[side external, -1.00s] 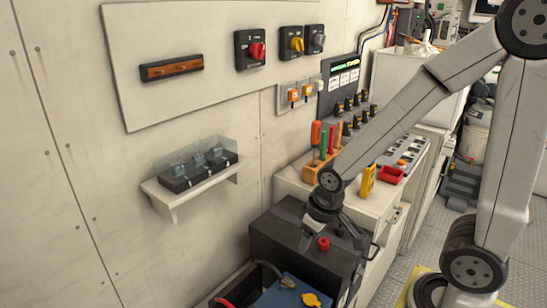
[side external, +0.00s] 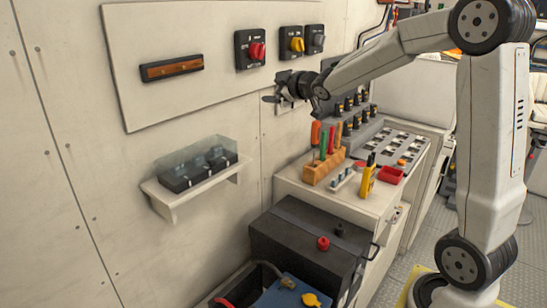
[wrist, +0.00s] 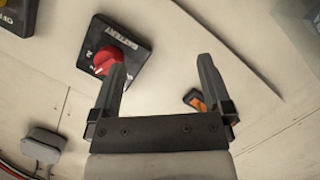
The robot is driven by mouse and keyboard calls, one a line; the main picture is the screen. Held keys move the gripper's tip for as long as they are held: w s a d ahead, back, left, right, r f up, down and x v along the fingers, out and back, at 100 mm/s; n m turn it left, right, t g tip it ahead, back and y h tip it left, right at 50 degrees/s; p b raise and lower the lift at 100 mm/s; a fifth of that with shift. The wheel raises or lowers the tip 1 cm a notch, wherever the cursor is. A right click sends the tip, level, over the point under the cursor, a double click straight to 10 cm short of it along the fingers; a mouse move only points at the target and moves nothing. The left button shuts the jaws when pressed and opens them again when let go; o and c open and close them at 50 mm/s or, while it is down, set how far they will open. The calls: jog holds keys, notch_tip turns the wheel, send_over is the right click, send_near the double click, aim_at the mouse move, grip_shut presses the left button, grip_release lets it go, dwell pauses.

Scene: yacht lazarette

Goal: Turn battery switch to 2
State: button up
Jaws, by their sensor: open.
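The battery switch (side external: 249,49) is a black square plate with a red knob (side external: 258,51), mounted on the wall panel. In the wrist view the red knob (wrist: 107,61) sits on the plate marked BATTERY (wrist: 122,40), with a 2 visible beside the knob. Which mark the knob points at is unclear. My gripper (side external: 272,87) is open and empty, below and slightly right of the switch in the side view. In the wrist view the gripper (wrist: 162,62) has its left finger in front of the plate's lower right part, with the knob outside the fingers.
A yellow-knobbed switch (side external: 291,42) and a grey-knobbed switch (side external: 316,40) are to the right. A brown busbar (side external: 172,68) is to the left; a clear-covered box (side external: 198,167) sits on a shelf below. Screwdrivers (side external: 323,140) stand in a wooden block on the counter.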

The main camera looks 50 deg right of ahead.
aim_at(262, 52)
jog(key=w+d+r+n+t, duration=0.1)
jog(key=d+r+n+t, duration=0.1)
jog(key=r, duration=0.5)
jog(key=shift+w+d+r+n+t+y, duration=0.2)
jog(key=shift+d+r+n+t+y, duration=0.15)
jog(key=shift+d+n, duration=0.6)
jog(key=shift+w+d+m, duration=0.15)
jog(key=shift+d+m, duration=0.05)
jog(key=shift+m, duration=0.05)
jog(key=shift+w+d, duration=0.15)
jog(key=shift+w, duration=1.1)
jog(key=shift+w+d, duration=0.2)
jog(key=shift+w, duration=1)
jog(key=shift+w+d, duration=0.15)
jog(key=shift+w, duration=1.1)
jog(key=shift+c, duration=0.2)
jog(key=c, duration=1.2)
